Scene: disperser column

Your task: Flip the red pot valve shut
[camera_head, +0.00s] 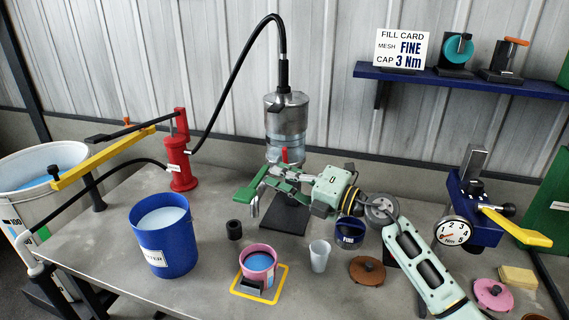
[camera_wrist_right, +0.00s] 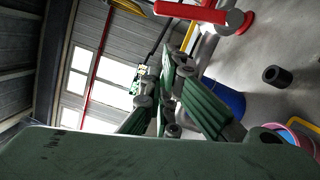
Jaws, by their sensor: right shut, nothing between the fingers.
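The red pot valve (camera_head: 284,155) is a small red handle below the steel-and-glass pot (camera_head: 287,117), standing up near the pot's base. My right gripper (camera_head: 256,188) reaches in from the right, in front of and just below the valve. It is shut and empty. The gripper body hides the pot's lower part, and I cannot tell whether it touches the valve. My left gripper is in no view.
A red pump (camera_head: 180,160) with a yellow lever stands left of the pot. A blue bucket (camera_head: 165,255), black ring (camera_head: 234,229), pink pot (camera_head: 245,270) and pale cup (camera_head: 319,255) stand in front. A torque gauge (camera_head: 453,232) with a yellow lever is at right.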

